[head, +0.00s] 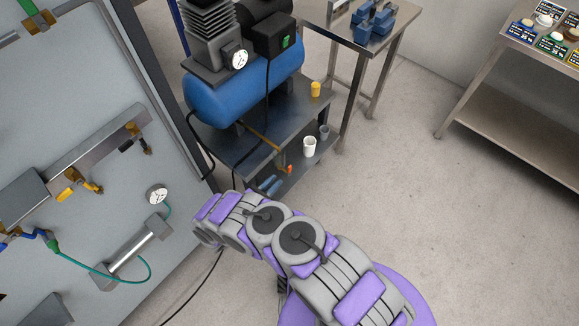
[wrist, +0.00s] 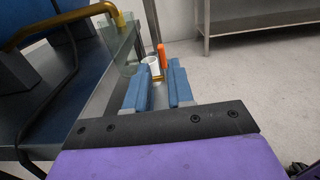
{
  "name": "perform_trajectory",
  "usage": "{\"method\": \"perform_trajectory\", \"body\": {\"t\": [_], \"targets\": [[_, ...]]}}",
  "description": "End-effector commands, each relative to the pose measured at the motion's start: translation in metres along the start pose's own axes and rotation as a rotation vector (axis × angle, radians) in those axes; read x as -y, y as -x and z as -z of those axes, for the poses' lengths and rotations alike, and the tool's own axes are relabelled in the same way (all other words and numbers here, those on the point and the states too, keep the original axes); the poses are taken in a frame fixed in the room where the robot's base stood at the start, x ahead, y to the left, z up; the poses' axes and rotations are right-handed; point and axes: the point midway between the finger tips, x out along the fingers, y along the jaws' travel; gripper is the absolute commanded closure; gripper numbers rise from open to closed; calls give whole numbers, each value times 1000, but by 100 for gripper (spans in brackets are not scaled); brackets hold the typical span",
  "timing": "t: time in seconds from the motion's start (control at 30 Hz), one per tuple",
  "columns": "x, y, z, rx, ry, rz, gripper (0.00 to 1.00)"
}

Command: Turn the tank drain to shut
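The blue compressor tank (head: 240,88) stands on a dark metal stand in the head view. A brass pipe (head: 262,137) runs down from under it. The tank drain's orange handle (head: 290,169) shows low beside the stand. In the wrist view the orange handle (wrist: 162,54) stands upright just beyond my fingertips, with a brass part (wrist: 157,77) below it, seen in the gap between the fingers. My gripper (wrist: 158,85) has its two blue fingers apart, with nothing visibly clamped. In the head view the gripper (head: 268,185) is just left of and below the handle.
A white cup (head: 309,146) and a grey cup (head: 324,131) stand on the lower shelf behind the drain. A yellow cup (head: 315,90) is on the stand's upper plate. A panel with valves and a gauge (head: 157,194) is at left.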

Motion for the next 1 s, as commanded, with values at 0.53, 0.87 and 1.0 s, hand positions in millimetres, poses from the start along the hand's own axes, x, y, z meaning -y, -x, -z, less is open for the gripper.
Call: {"method": "perform_trajectory", "body": {"t": [0.53, 0.87, 1.0], "targets": [[1, -89, 2, -1, 0, 2, 78], [0, -96, 1, -1, 1, -1, 78], [0, -96, 1, -1, 1, 0, 83]]}}
